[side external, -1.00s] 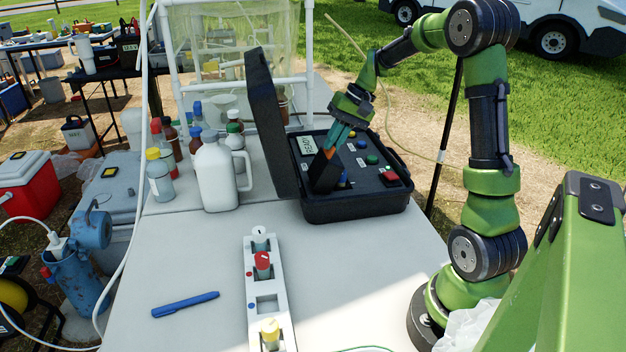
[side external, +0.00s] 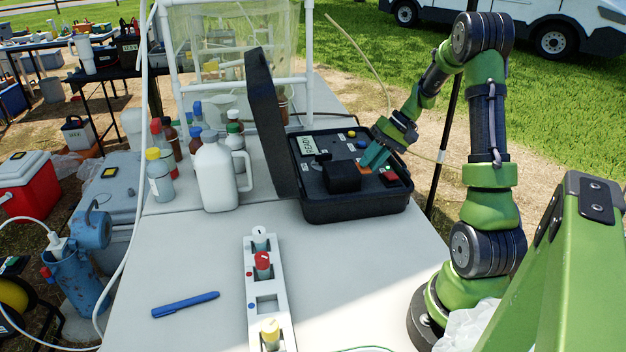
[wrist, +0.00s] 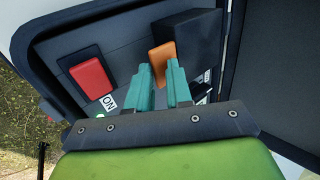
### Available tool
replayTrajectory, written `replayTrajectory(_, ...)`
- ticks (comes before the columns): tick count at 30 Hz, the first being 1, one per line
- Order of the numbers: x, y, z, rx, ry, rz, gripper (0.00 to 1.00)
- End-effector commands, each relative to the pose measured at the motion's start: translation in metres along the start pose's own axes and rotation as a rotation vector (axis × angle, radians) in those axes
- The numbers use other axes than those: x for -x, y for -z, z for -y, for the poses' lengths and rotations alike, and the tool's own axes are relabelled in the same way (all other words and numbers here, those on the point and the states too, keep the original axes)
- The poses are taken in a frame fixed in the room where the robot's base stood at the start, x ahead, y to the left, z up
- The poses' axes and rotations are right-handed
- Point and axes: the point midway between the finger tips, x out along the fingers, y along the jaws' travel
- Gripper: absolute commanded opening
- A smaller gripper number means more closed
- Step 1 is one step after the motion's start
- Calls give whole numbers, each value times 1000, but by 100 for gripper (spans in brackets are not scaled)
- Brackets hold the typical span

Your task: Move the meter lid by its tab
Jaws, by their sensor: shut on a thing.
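The meter is an open black case (side external: 359,212) on the white table, with a small display, buttons and a red switch on its panel. The meter lid is a black block (side external: 341,178) lying low on the panel, with an orange tab (side external: 363,166) on its right side. What lies under the lid is hidden.
The case's large black cover (side external: 267,120) stands open at the left. The red switch (wrist: 90,78) is close beside my fingers. A white jug (side external: 216,175) and bottles stand left of the case. A sample rack (side external: 281,318) and blue pen (side external: 185,304) lie in front.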

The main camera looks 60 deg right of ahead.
Motion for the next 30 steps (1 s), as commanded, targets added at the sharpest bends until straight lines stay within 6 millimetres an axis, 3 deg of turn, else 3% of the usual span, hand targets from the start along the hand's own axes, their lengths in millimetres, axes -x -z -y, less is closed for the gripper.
replayTrajectory(1, -9, -1, 2, 3, 12, 13, 0)
replayTrajectory(8, -17, -1, -11, 2, 87, 13, 0)
replayTrajectory(28, -22, -2, -17, 3, 149, 17, 0)
replayTrajectory(29, -22, -2, -17, 3, 149, 17, 22)
replayTrajectory(30, -22, -2, -17, 4, 149, 17, 28)
